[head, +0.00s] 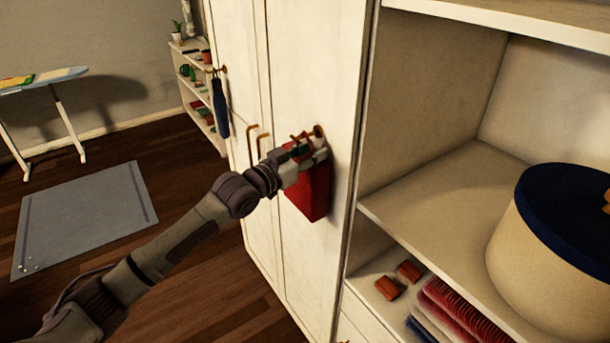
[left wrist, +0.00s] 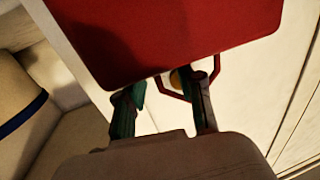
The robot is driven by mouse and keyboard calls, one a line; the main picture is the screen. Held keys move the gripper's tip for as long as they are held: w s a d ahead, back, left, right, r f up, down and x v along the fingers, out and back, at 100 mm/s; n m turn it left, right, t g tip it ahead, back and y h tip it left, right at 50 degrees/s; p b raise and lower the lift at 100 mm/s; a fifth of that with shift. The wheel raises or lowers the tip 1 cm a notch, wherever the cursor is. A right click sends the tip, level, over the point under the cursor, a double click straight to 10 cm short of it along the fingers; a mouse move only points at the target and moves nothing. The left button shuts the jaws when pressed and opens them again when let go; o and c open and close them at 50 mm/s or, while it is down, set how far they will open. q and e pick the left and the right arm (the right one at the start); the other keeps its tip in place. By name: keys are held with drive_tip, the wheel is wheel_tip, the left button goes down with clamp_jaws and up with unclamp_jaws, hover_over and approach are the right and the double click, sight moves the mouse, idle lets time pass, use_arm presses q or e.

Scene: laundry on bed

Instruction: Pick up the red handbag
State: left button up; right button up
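The red handbag (head: 309,192) hangs on the front of the white wardrobe door, below a brass hook (head: 318,131). My left gripper (head: 312,153) is at the bag's top, close to the hook, and partly covers the bag's upper edge. In the left wrist view the bag's body (left wrist: 170,35) fills the top. Its red handle loop (left wrist: 164,88) shows near the fingers, with a brass piece visible through it. The left gripper's fingers (left wrist: 165,100) are apart; one finger overlaps the loop. I cannot tell whether they touch the handle. My right gripper is not in view.
A dark blue item (head: 220,107) hangs on another hook to the left. Open shelves at right hold a cream round box (head: 545,265) with a blue lid and folded clothes (head: 462,308). An ironing board (head: 45,80) and grey mat (head: 85,220) are at left.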

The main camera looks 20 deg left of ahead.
use_arm(q)
drive_tip(key=shift+w+d, duration=0.1)
drive_tip(key=shift+w, duration=0.1)
drive_tip(key=shift+s, duration=0.1)
drive_tip(key=shift+c, duration=1)
clamp_jaws()
drive_tip(key=shift+r, duration=0.1)
